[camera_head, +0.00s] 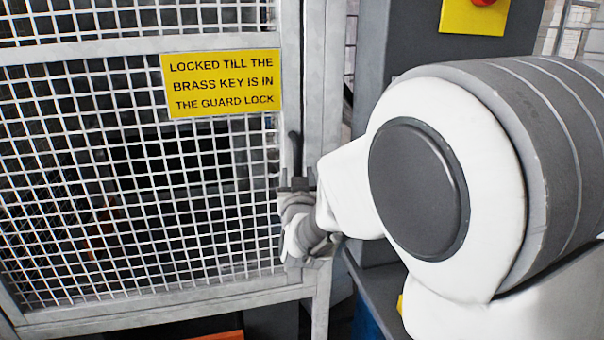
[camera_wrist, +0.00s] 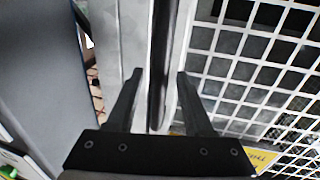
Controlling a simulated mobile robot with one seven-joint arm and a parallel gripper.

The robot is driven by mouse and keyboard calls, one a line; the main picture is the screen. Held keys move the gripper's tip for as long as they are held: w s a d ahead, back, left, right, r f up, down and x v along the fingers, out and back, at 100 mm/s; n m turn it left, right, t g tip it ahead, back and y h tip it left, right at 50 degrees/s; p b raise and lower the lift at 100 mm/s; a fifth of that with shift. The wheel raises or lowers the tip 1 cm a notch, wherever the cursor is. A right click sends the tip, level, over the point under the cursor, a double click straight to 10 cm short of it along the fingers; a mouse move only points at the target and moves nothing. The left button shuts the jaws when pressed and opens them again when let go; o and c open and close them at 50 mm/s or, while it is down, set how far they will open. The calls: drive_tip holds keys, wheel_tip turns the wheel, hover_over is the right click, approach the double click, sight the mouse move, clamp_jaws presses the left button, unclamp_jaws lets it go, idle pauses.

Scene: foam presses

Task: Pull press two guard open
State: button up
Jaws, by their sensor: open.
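The guard is a mesh door with a light grey frame (camera_head: 291,60); it stands upright and looks shut against the post (camera_head: 323,70) beside it. A dark upright bar handle (camera_head: 294,145) is on the frame's right edge. In the wrist view the handle (camera_wrist: 159,80) runs between the two fingers of my gripper (camera_wrist: 159,73). The fingers are open, one on each side of the handle, with gaps visible. In the head view my gripper (camera_head: 297,185) is at the handle's lower part, which it hides. Whether a finger touches the handle I cannot tell.
A yellow sign (camera_head: 222,83) on the mesh says the guard is locked till the brass key is in the guard lock. A dark grey cabinet (camera_head: 400,40) with a red button (camera_head: 482,2) on a yellow plate stands to the right. My arm hides much of the right side.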

clamp_jaws()
idle(0.3)
idle(1.2)
